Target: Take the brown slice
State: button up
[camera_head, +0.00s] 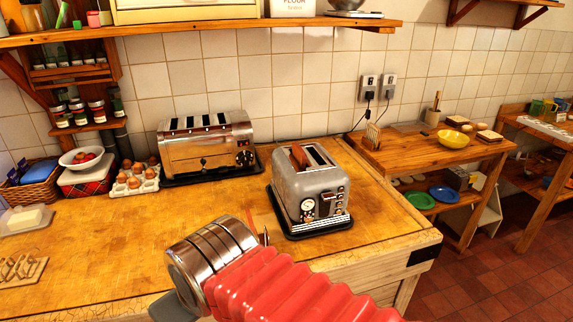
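A brown slice (299,155) stands in the left slot of a grey two-slot toaster (312,190) at the middle of the wooden counter. Its top edge sticks up out of the slot; the lower part is hidden inside. The toaster's other slot looks empty. My arm, with red bellows, reaches in from the bottom right. Its metal end, my gripper (213,256), is in front of and to the left of the toaster, apart from the slice. The fingers are not clearly visible, so I cannot tell whether they are open or shut.
A larger chrome toaster (207,145) stands behind left. An egg tray (134,181), a bowl (82,158) and a butter dish (25,219) are at the left. A shelf (200,27) hangs above. A side table (430,150) holds a yellow bowl (449,139).

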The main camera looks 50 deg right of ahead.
aim_at(298, 154)
jog(key=u, duration=0.1)
jog(key=k, duration=0.85)
jog(key=z, duration=0.6)
jog(key=i, duration=1)
jog(key=z, duration=0.05)
